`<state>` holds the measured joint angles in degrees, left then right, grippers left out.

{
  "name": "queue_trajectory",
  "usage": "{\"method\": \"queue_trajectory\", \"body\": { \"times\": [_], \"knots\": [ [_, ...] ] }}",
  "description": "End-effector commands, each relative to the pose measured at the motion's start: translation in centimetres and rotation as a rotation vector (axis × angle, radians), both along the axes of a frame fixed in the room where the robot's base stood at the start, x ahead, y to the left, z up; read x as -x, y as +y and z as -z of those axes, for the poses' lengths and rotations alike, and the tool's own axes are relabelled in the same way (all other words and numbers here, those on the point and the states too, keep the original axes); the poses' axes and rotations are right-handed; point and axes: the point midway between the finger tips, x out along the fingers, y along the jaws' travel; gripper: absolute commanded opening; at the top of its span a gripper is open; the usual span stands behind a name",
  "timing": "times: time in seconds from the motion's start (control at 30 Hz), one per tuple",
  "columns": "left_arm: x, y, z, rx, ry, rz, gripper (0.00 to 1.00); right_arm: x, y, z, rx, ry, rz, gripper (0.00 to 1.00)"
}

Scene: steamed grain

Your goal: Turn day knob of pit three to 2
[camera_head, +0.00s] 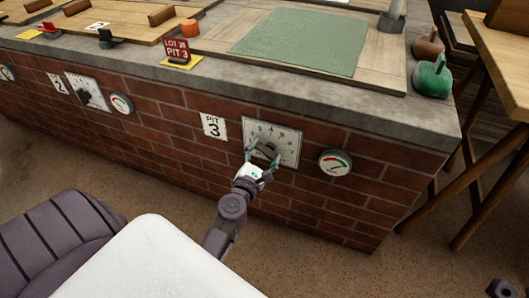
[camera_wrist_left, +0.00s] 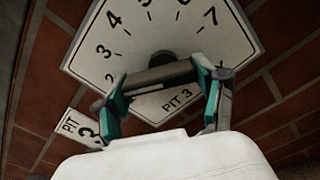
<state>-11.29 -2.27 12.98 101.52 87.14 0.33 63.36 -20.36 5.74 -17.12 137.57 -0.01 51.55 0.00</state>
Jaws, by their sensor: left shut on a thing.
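The pit three dial plate (camera_head: 272,141) is white with numbers and is fixed to the front brick wall, right of the "PIT 3" sign (camera_head: 214,126). In the left wrist view, the plate (camera_wrist_left: 112,68) shows numerals including 3, 4, 5, 6 and 7. My left gripper (camera_head: 263,153) is at the plate's lower middle, its teal fingers (camera_wrist_left: 163,82) spread to either side of a dark bar-shaped knob (camera_wrist_left: 160,74) and shut on it. The knob's pointer is hidden or too small to read. My right gripper is not in view.
A round gauge (camera_head: 335,162) sits right of the plate. Another dial (camera_head: 86,92) and gauge (camera_head: 122,103) are further left. Above is the stone ledge (camera_head: 330,100) with a red "LOT 38 PIT 3" sign (camera_head: 177,52). A wooden table (camera_head: 505,65) stands at right.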

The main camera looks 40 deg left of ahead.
Motion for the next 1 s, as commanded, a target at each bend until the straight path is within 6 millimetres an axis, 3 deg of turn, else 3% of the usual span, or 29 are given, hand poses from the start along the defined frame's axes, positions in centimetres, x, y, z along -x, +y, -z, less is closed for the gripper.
{"method": "queue_trajectory", "body": {
  "times": [0.2,0.23,0.37,0.77,1.0],
  "knots": [
    [0.1,0.1,0.2,-0.001,0.004,-0.002,0.36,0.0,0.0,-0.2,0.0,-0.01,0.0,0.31],
    [0.1,0.1,0.2,-0.001,0.005,-0.002,0.75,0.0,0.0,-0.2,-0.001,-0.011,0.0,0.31],
    [0.1,0.0,0.2,-0.001,0.003,-0.001,0.96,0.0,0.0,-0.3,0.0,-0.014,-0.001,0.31],
    [0.3,0.0,0.0,-0.006,0.002,-0.001,0.96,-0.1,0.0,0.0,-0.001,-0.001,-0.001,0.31],
    [3.9,-0.9,0.2,-0.007,0.007,0.003,0.96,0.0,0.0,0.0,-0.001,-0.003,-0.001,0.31]
  ]
}}
